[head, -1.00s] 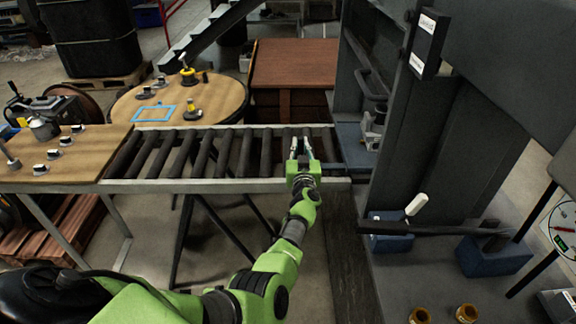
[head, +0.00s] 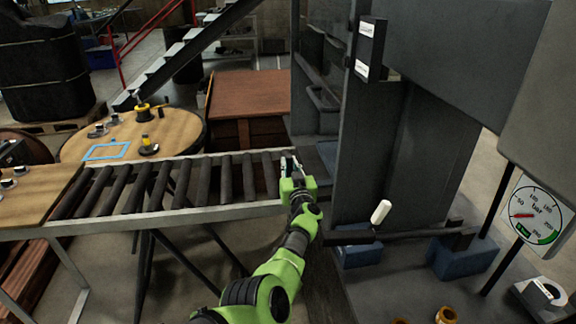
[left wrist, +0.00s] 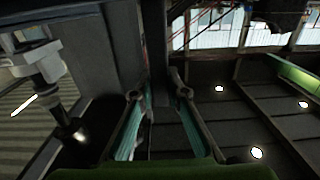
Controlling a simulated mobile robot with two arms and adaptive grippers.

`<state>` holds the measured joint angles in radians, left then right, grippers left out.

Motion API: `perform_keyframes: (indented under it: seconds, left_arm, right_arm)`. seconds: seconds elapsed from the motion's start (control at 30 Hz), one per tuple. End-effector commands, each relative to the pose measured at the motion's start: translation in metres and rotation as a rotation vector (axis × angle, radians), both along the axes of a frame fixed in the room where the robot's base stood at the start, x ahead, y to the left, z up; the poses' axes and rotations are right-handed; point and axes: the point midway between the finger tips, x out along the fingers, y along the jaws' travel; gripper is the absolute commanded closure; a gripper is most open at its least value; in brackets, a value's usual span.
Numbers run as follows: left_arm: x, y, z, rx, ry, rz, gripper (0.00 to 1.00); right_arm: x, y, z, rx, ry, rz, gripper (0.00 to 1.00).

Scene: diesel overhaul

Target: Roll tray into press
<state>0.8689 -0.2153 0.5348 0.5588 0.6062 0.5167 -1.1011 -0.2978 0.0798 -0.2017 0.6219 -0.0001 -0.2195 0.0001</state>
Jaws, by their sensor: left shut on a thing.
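The roller table (head: 235,180) runs from the left up to the press (head: 365,150). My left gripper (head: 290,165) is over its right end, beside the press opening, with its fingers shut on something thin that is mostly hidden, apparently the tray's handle. The tray itself is largely hidden by the press frame and my gripper. A blue-grey flat surface beyond the fingers may be tray or press bed; I cannot tell which. In the left wrist view the two fingers (left wrist: 158,100) show teal inner pads. My right gripper is not in view.
A white-handled lever (head: 380,212) and blue blocks (head: 462,258) stand at the press front. A gauge (head: 538,216) is at the right. A round wooden table (head: 180,125) and a brown cabinet (head: 248,95) stand behind the rollers. The visible rollers are clear.

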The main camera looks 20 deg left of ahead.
Motion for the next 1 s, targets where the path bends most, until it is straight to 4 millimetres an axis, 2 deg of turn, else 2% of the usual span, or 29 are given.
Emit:
perform_keyframes:
  seconds: [0.03, 0.07, 0.1, 0.13, 0.67, 0.87, 1.0]
  left_arm:
    - [0.001, -0.003, 0.001, -0.001, 0.000, -0.007, 1.00]
    - [0.001, -0.003, 0.001, -0.002, 0.000, -0.008, 0.83]
    - [0.001, -0.003, 0.001, -0.002, 0.000, -0.008, 0.73]
    - [0.001, -0.003, 0.001, -0.002, 0.000, -0.008, 0.68]
    - [-0.001, 0.001, 0.001, -0.001, -0.001, -0.004, 0.68]
    - [-0.014, 0.020, 0.004, 0.001, 0.002, -0.003, 0.68]
    - [-0.030, 0.044, 0.005, 0.003, 0.002, 0.002, 0.68]
  right_arm:
    - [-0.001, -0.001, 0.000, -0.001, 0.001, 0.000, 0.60]
    - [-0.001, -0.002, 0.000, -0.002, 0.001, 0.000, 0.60]
    - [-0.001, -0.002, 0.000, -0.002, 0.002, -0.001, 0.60]
    - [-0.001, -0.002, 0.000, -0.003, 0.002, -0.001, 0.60]
    - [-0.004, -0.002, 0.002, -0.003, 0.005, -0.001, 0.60]
    - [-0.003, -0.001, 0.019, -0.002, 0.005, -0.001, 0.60]
    - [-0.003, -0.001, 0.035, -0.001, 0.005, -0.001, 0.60]
